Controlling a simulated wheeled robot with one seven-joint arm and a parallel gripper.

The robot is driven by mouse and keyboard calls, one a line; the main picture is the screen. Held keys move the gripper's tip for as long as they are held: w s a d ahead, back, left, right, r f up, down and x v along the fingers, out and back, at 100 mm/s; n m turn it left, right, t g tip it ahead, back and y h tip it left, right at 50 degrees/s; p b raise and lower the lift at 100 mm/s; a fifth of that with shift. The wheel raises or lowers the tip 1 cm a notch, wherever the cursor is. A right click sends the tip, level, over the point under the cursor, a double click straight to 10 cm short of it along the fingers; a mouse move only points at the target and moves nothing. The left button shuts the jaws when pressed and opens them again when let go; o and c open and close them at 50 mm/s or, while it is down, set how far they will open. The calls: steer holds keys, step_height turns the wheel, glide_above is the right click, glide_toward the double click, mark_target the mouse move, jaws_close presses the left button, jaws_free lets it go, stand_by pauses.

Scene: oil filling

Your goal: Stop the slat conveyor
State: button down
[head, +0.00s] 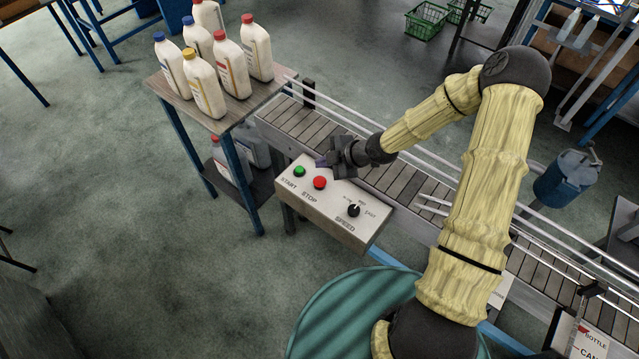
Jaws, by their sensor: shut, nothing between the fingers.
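The slat conveyor (402,184) runs from the upper left to the lower right, with grey slats between thin rails. A pale control box (330,226) is mounted at its near side. On the box are a green START button (299,171), a red STOP button (320,183) and a black SPEED knob (353,210). My gripper (322,163) is shut and empty. Its tips appear just above and behind the red button in the picture. I cannot tell whether they touch the box. Both buttons are uncovered. Whether the slats are moving does not show.
A small table (173,83) at the conveyor's left end holds several capped bottles (203,84), with more on its lower shelf. A blue can (566,178) stands to the right. Green baskets (426,21) lie at the back.

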mark_target(323, 182)
steer(key=shift+f+b, duration=1.85)
steer(key=shift+f, duration=0.8)
steer(key=shift+f+b, duration=0.35)
steer(key=shift+f, duration=0.1)
steer(key=shift+f+b, duration=0.45)
steer(key=shift+f, duration=0.05)
stand_by(0.6)
steer(key=shift+r, duration=0.1)
steer(key=shift+r+p, duration=0.8)
steer(key=shift+r, duration=0.05)
step_height(323, 182, up, 5)
steer(key=p, duration=0.4)
